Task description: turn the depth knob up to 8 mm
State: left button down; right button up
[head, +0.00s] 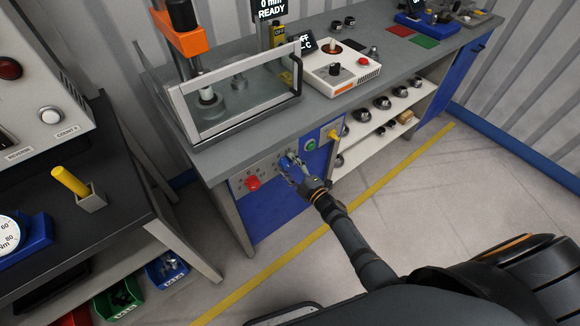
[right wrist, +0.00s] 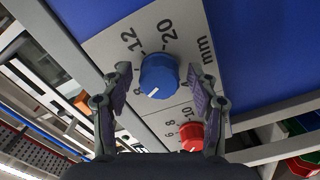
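The blue knob (head: 286,162) sits on the grey control panel on the press bench's front. In the right wrist view the blue knob (right wrist: 158,76) has a white pointer mark toward the lower left, and "12", "20" and "mm" are printed around it. My right gripper (head: 296,170) is at this knob. In the right wrist view its fingers (right wrist: 158,88) are open, one on each side of the knob, with gaps showing. The display (head: 270,8) reads "0 mm READY", its top partly cut off. My left gripper is not in view.
A red knob (head: 252,183) is beside the blue one; it also shows in the right wrist view (right wrist: 191,134). A green button (head: 310,145) and a yellow-plated control (head: 332,134) lie to the right. The clear-guarded press (head: 240,95) stands above. The floor before the bench is clear.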

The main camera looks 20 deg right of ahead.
jog(key=v, duration=1.2)
dwell(0.3)
jog(key=s+d+f+m+g+h, duration=0.3)
jog(key=s+f+m, duration=0.25)
jog(key=f, duration=0.65)
jog(key=s+d+f+m+g+h, duration=0.35)
jog(key=s+f, duration=0.25)
jog(key=f, duration=0.5)
jog(key=s+f+m+g, duration=0.3)
jog(key=s+f, duration=0.3)
jog(key=s, duration=0.6)
jog(key=s+f+m+g, duration=0.4)
jog(key=s+f+g, duration=0.2)
jog(key=s, duration=0.7)
jog(key=shift+s+f+m, duration=0.25)
jog(key=shift+f+m, duration=0.05)
jog(key=shift+f, duration=0.45)
